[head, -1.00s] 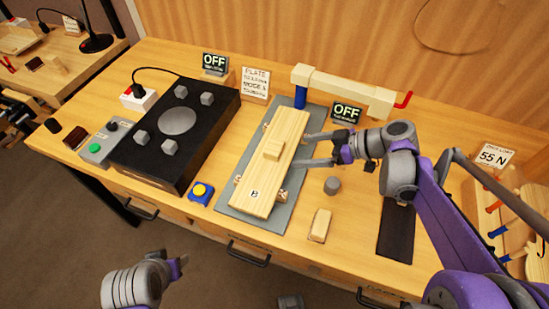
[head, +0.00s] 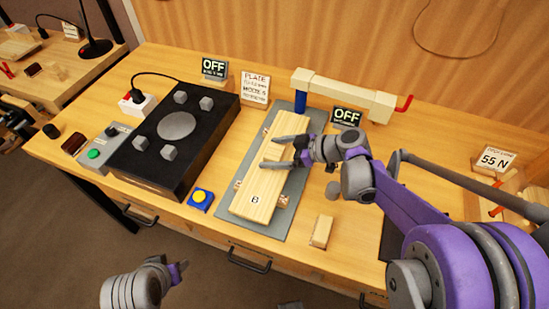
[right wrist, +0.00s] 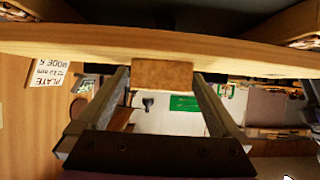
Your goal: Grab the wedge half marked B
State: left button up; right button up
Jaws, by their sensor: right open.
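The wedge half marked B (head: 253,207) is a long pale wooden piece lying on a grey mat (head: 233,224), its B label at the near end. A small raised block (right wrist: 162,75) on its top face shows in the right wrist view between my right fingers; in the head view it is hard to make out. My right gripper (head: 268,152) is open, its fingers on either side of that block. I cannot tell whether they touch it. My left gripper (head: 181,270) is low at the bottom left, off the bench, its jaws unclear.
A black plate machine (head: 172,150) stands left of the mat, with a blue box and yellow button (head: 201,197) near the front edge. A beam on a blue post (head: 340,95) stands behind.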

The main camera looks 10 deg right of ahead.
grip_shut()
dwell(0.5)
